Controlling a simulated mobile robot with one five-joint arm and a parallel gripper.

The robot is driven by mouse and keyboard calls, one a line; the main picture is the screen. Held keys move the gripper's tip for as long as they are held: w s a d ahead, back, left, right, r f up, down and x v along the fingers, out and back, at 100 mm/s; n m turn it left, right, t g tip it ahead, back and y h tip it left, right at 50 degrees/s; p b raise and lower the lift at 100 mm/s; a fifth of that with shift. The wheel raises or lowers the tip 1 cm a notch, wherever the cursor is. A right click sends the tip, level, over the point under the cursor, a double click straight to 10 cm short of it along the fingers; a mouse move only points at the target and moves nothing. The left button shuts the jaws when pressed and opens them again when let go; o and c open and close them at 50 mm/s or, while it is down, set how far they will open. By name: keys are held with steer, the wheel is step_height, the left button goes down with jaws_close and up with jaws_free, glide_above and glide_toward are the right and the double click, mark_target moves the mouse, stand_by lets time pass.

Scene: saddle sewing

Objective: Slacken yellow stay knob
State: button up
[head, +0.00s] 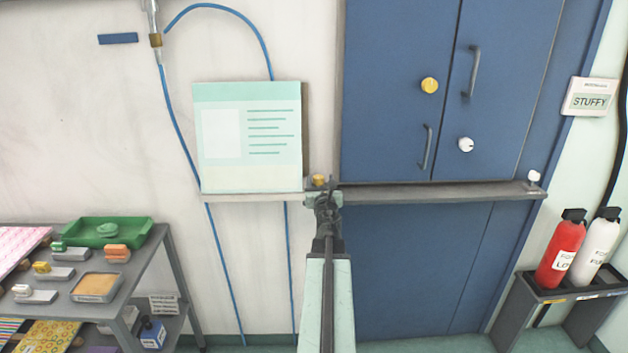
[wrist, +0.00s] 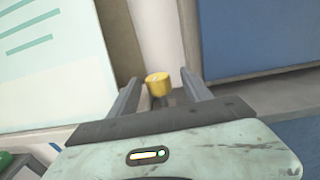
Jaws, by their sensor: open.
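A small yellow knob (head: 318,180) stands at the left end of the grey bar (head: 440,192) across the blue cabinet. In the wrist view this yellow knob (wrist: 158,84) shows between the two fingers, close to their tips. My gripper (head: 328,188) is open and reaches up to the bar beside the knob. In the wrist view the gripper (wrist: 160,88) has a finger on each side of the knob, with gaps visible. Whether a finger touches it I cannot tell. A second yellow knob (head: 429,85) is on the left cabinet door.
A pale green board (head: 250,137) stands just left of the knob. White knobs sit on the right door (head: 466,145) and the bar's right end (head: 534,176). A cluttered grey shelf (head: 150,250) is at lower left; red (head: 562,252) and white (head: 597,250) bottles stand at right.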

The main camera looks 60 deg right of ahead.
steer(key=shift+w+d, duration=0.45)
steer(key=shift+w, duration=0.05)
steer(key=shift+c, duration=0.4)
